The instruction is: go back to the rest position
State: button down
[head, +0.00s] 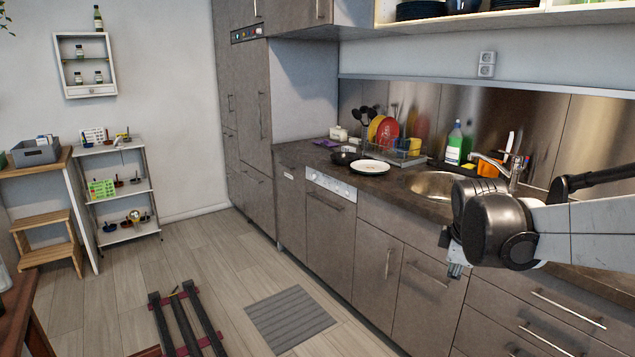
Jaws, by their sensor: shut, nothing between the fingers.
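My arm reaches in from the right edge, in front of the counter and sink. My gripper (455,269) shows only as a small grey tip below and left of the dark wrist joint, which hides most of it. It is shut, with nothing seen in it. It stands apart in front of the lower cabinets. An upper cabinet (470,20) at the top right has an open front, with dark dishes inside; its flap is out of frame.
The counter holds a white plate (370,167), a pan (345,156), a dish rack (403,155) and a green-labelled bottle (454,145) near the sink (434,184). A grey mat (289,318) lies on the floor.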

jog(key=s+a+r+m+p, duration=0.1)
jog(key=s+a+m, duration=0.2)
jog(key=s, duration=0.5)
jog(key=s+a+r+m+t+y+p, duration=0.1)
jog(key=s+a+m, duration=0.2)
jog(key=s+m, duration=0.2)
jog(key=s+a+r+m+t+y+p, duration=0.1)
jog(key=s+a+m, duration=0.3)
jog(key=s, duration=0.6)
jog(key=shift+s+r+p, duration=0.35)
jog(key=shift+r+p, duration=0.1)
jog(key=shift+p, duration=0.15)
